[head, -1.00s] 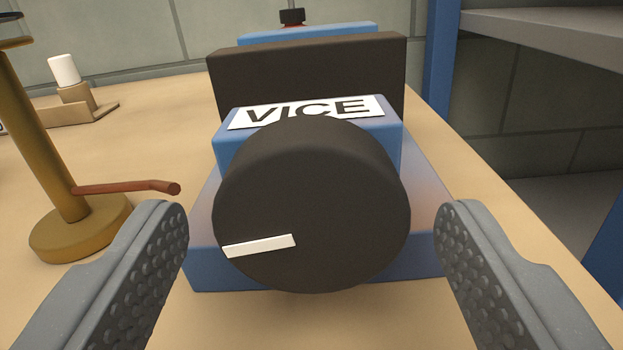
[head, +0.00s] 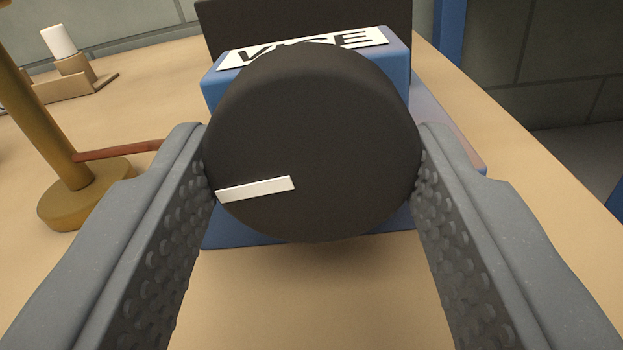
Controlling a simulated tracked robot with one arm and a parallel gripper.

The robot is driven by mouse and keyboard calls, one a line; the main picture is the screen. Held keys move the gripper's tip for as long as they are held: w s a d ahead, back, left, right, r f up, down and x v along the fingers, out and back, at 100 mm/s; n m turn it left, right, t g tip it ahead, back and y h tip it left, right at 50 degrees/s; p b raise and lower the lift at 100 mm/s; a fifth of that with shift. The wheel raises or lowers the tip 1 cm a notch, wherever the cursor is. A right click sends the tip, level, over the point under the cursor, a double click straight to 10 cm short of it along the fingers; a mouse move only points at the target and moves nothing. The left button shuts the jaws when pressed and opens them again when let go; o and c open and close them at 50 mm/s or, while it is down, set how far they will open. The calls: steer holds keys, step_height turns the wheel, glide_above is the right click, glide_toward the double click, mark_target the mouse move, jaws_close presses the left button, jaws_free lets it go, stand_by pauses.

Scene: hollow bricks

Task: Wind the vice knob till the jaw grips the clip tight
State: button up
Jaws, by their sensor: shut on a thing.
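The vice knob (head: 320,130) is a large dark round knob with a white mark (head: 255,189) that points left and slightly down. It sits on the front of the blue vice body (head: 395,80), under a white label reading VICE. My gripper (head: 314,165) is shut on the knob, with one grey studded finger against its left side and one against its right. The dark vice jaw (head: 310,20) stands behind the label, cut off by the top of the view. The clip is not in view.
A brass-coloured post on a round base (head: 85,200) stands left, with a reddish-brown lever (head: 118,150) reaching behind my left finger. A wooden holder with a white cylinder (head: 59,41) is at the back left. The bench top (head: 320,300) is clear in front.

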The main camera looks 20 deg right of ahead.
steer(key=m+b, duration=0.3)
steer(key=m, duration=0.3)
steer(key=shift+a+f+b, duration=0.1)
steer(key=shift+b, duration=0.25)
steer(key=shift+m+b, duration=1.2)
steer(key=shift+m, duration=0.9)
steer(key=o, duration=1)
steer(key=shift+c, duration=0.2)
steer(key=shift+s+a, duration=0.2)
steer(key=shift+s, duration=0.25)
steer(key=p+v, duration=0.3)
steer(key=v, duration=0.9)
steer(key=shift+s+a, duration=0.15)
steer(key=shift+s, duration=0.15)
